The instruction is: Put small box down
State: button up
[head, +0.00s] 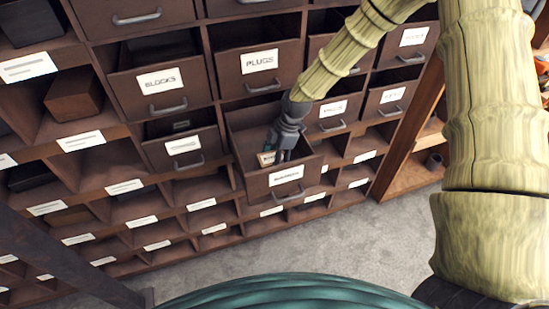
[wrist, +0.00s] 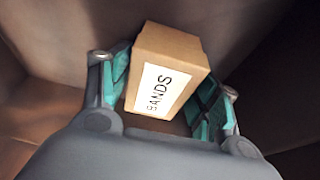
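The small box (wrist: 170,70) is tan cardboard with a white label reading "BANDS". In the wrist view it sits between the two teal-padded fingers of my gripper (wrist: 165,78), with both pads against its sides. In the head view my gripper (head: 280,153) reaches down into an open drawer (head: 252,180), and the box (head: 267,158) shows low inside it by the fingers. I cannot tell whether the box touches the drawer floor.
The drawer walls stand close around my gripper. A drawer labelled "PLUGS" (head: 262,68) is above and one labelled "BLOCKS" (head: 160,85) is at upper left. Labelled open cubbies (head: 200,190) lie below and left. Grey floor (head: 345,220) is clear in front.

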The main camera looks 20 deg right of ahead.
jog(key=shift+o, duration=0.4)
jog(key=shift+r, duration=0.2)
jog(key=b+v, duration=0.3)
jog(key=v, duration=0.9)
jog(key=shift+c, duration=0.2)
dwell(0.9)
